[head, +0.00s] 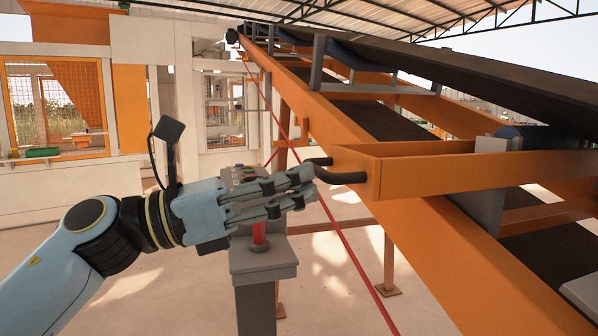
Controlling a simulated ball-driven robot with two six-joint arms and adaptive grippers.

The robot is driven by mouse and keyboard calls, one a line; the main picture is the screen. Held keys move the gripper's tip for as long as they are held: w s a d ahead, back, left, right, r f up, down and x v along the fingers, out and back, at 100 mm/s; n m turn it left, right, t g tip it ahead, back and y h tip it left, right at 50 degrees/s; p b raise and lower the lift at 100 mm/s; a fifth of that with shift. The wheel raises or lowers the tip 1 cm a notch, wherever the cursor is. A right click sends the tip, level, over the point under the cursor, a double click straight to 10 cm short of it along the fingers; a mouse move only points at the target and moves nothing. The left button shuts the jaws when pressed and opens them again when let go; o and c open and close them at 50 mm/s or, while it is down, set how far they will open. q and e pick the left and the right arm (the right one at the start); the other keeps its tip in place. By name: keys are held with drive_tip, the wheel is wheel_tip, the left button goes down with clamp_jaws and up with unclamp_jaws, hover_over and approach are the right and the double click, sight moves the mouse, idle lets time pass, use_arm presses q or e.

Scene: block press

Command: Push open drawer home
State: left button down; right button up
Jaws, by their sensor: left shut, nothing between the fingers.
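An orange drawer (480,178) stands out open from the orange frame of the conveyor on the right. A black bar handle (345,178) is fixed to its front, which faces left. My left gripper (307,185) is shut and empty, with its fingers pointing right at the handle. The fingertips are at the left end of the handle, and I cannot tell whether they touch it. My right gripper is not in view.
A grey pedestal (262,262) with a red post stands below and behind my left gripper. A red cord (345,245) runs slantwise past the drawer front. The conveyor's long orange beam (330,118) slopes across the right side. Open floor lies at lower left.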

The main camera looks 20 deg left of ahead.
sight(380, 179)
use_arm(q)
drive_tip(key=shift+w+d, duration=0.2)
drive_tip(key=shift+d, duration=0.1)
drive_tip(key=x, duration=0.3)
drive_tip(key=f+x, duration=0.1)
drive_tip(key=x, duration=0.3)
drive_tip(key=f+x, duration=0.1)
drive_tip(key=x, duration=0.2)
drive_tip(key=shift+w+d+r, duration=0.1)
drive_tip(key=shift+w+d, duration=0.25)
drive_tip(key=shift+d, duration=0.1)
drive_tip(key=shift+a, duration=0.1)
